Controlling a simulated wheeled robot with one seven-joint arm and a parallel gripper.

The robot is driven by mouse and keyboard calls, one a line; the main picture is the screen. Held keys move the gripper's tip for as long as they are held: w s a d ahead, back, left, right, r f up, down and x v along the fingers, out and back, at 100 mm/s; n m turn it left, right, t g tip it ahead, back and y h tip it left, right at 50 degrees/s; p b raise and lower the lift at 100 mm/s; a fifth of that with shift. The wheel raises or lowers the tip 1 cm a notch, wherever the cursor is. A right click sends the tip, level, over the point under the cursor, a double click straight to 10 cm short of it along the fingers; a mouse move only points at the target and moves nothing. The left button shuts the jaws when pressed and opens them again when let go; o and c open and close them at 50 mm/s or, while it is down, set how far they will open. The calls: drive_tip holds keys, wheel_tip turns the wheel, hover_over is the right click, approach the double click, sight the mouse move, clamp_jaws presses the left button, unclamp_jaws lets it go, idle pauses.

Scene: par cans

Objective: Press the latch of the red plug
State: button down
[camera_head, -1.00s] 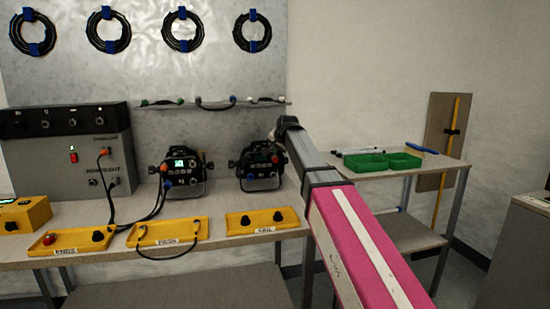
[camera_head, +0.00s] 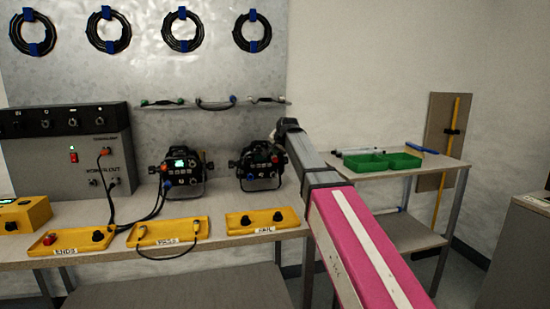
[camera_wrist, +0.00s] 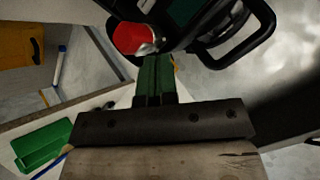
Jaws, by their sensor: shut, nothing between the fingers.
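In the wrist view the red plug (camera_wrist: 133,38) sits on the dark body of a par can (camera_wrist: 185,30), with a small grey latch (camera_wrist: 147,48) on its lower right edge. My gripper (camera_wrist: 156,62) is shut and empty. Its green fingers point at the plug, with the tips just below and beside the latch; I cannot tell whether they touch it. In the head view the right par can (camera_head: 258,168) stands on the bench, with a small red spot (camera_head: 274,159) at its right side, near the end of my arm. My fingertips are not clearly visible there.
A second par can (camera_head: 183,175) with cables stands to the left. Yellow trays (camera_head: 262,222) line the bench front. A grey power box (camera_head: 65,160) stands at the far left. Green bins (camera_head: 367,163) are on a side table. A black handle (camera_wrist: 262,40) lies close right of the fingers.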

idle(0.6)
drive_tip(key=shift+r, duration=0.7)
drive_tip(key=shift+r, duration=2.5)
